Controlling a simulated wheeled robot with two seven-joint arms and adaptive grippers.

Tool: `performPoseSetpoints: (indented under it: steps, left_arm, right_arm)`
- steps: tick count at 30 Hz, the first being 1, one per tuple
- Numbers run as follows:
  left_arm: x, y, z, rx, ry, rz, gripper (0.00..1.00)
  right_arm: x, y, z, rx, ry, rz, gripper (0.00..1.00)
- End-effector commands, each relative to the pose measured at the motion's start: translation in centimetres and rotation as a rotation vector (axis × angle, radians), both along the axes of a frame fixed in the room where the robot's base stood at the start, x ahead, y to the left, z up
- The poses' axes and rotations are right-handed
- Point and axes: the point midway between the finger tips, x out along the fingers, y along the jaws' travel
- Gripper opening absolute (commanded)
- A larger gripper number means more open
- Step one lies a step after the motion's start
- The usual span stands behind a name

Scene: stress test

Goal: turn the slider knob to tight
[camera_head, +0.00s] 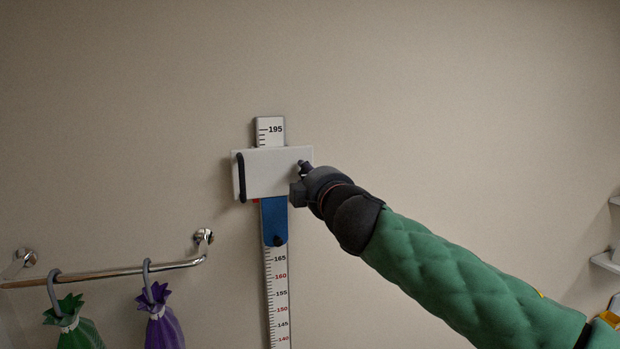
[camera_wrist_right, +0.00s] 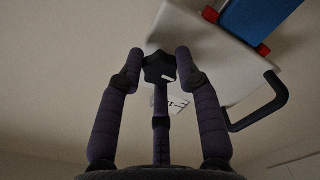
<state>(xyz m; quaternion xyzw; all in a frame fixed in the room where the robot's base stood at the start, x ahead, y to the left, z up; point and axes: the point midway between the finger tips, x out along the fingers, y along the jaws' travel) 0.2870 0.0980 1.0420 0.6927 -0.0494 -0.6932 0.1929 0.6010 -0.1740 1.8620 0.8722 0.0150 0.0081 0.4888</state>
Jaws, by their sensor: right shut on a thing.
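The white slider block (camera_head: 270,176) sits on the upright measuring scale (camera_head: 278,300), just below the 195 mark. My right gripper (camera_head: 301,180) is at the right end of the block. In the right wrist view the dark, lobed slider knob (camera_wrist_right: 158,67) is between the fingertips of my right gripper (camera_wrist_right: 160,70), which is shut on it. A small white label with dark print (camera_wrist_right: 172,103) shows partly behind the fingers; I cannot read the whole word. In the head view the gripper hides the knob. My left gripper is in neither view.
A blue piece (camera_head: 273,221) hangs below the block on the scale. A black bar handle (camera_head: 240,177) is at the block's left end. A metal wall rail (camera_head: 110,272) holds green and purple bags at lower left. Shelves (camera_head: 607,262) are at far right.

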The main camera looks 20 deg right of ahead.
Motion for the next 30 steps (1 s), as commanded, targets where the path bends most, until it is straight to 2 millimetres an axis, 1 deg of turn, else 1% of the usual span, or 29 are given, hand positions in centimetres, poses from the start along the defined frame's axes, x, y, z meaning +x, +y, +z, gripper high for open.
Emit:
performPoseSetpoints:
  steps: [5,11,21,30]
  left_arm:
    - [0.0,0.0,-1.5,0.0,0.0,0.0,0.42]
    - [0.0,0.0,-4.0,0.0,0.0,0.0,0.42]
    - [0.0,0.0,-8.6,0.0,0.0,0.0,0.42]
    - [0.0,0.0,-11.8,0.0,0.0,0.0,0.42]
  right_arm:
    - [0.0,0.0,-0.2,0.074,-0.001,0.001,0.02]
    - [0.0,0.1,-0.5,0.223,0.004,0.001,0.02]
    - [0.0,0.1,-0.5,0.544,0.016,0.003,0.02]
    - [0.0,0.1,-0.4,0.829,0.027,0.001,0.02]
